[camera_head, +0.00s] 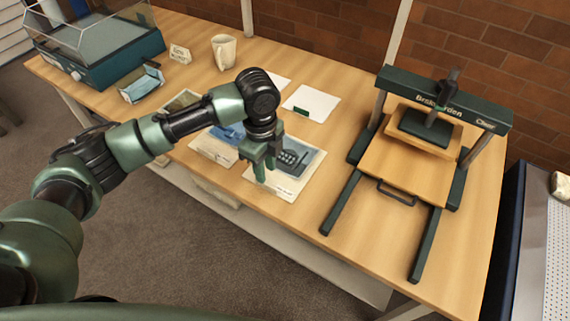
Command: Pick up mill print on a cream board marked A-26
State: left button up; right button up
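Several prints on boards lie flat on the wooden table. One cream board (309,158) carries a print with a dark building-like shape and a small label too small to read. To its left lies a board with a blue print (216,147), partly behind my arm. Another print (181,102) lies farther left, also partly covered. I cannot read which is marked A-26. My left gripper (265,169) points down over the left part of the cream board, fingers apart, with nothing seen between them. I cannot tell its exact height. My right gripper is not in view.
A green press (437,108) with rails stands at the right. A white sheet (312,103) with a green tab lies behind the boards.

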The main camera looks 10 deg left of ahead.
pick_arm(q)
jog(key=f, duration=0.2)
jog(key=f+p, duration=0.1)
jog(key=f, duration=0.1)
jog(key=w+f, duration=0.1)
jog(key=f, duration=0.1)
jog(key=shift+a+f, duration=0.15)
jog(key=shift+a, duration=0.15)
jog(key=shift+f, duration=0.5)
grip_shut()
dwell(0.8)
